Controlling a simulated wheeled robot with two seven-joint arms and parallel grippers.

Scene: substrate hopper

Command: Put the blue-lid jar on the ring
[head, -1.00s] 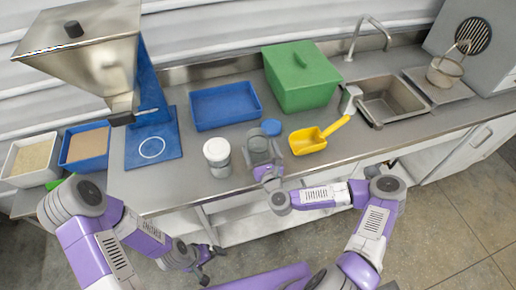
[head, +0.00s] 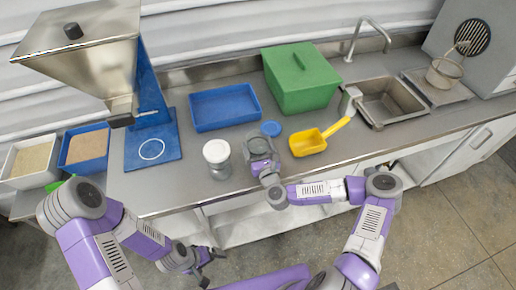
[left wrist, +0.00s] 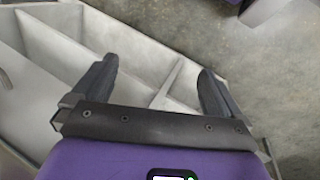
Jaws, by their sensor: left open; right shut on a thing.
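The blue lid (head: 271,128) shows on the counter behind my right gripper. The gripper hides the area in front of it, so I cannot see the jar body under the lid. My right gripper (head: 259,147) is over the counter just in front of the lid.
A white-lid jar (head: 217,153) stands between the ring and my right gripper. A yellow scoop (head: 308,142) lies to the right. A blue tray (head: 225,107) and a green bin (head: 300,78) stand behind. The hopper (head: 85,50) overhangs the plate's back left.

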